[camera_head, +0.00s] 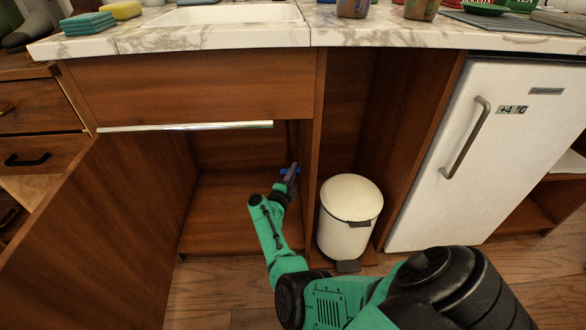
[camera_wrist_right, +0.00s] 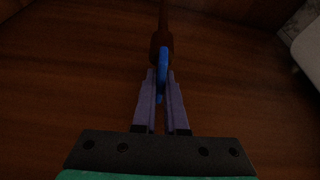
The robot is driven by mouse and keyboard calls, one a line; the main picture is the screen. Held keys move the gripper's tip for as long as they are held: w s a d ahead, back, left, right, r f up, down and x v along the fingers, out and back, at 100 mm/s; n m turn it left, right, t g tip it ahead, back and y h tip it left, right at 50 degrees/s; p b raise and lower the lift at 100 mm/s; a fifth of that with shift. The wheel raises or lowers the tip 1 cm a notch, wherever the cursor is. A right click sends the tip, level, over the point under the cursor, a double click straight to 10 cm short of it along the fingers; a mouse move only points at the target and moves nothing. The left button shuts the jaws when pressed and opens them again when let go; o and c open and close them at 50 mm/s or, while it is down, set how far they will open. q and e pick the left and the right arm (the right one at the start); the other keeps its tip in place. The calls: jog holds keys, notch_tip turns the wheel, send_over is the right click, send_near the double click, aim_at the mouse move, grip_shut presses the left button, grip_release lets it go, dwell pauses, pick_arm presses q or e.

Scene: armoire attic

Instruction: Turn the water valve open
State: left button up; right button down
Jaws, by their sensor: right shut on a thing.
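The blue valve handle (camera_wrist_right: 163,68) sits on a brown vertical pipe (camera_wrist_right: 163,18) inside the sink cabinet. In the head view the blue handle (camera_head: 283,171) shows as a small patch at the cabinet's right side. My right gripper (camera_wrist_right: 161,88) has its purple fingers on both sides of the handle and is shut on it. In the head view the right gripper (camera_head: 292,174) reaches into the open cabinet, and its fingers partly cover the handle. The valve's body is dark and hard to make out. My left gripper is not in view.
The cabinet door (camera_head: 95,235) stands open at the left. A white bin (camera_head: 348,215) stands right of the cabinet, close to my right arm. A white fridge (camera_head: 490,150) is further right. The marble counter (camera_head: 230,36) runs above the cabinet.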

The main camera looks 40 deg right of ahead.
jog(key=shift+a+f+m, duration=0.15)
jog(key=shift+m, duration=0.35)
jog(key=shift+y, duration=0.3)
jog(key=c, duration=1)
grip_release()
jog(key=shift+w, duration=0.1)
jog(key=shift+o, duration=0.2)
jog(key=shift+p, duration=0.3)
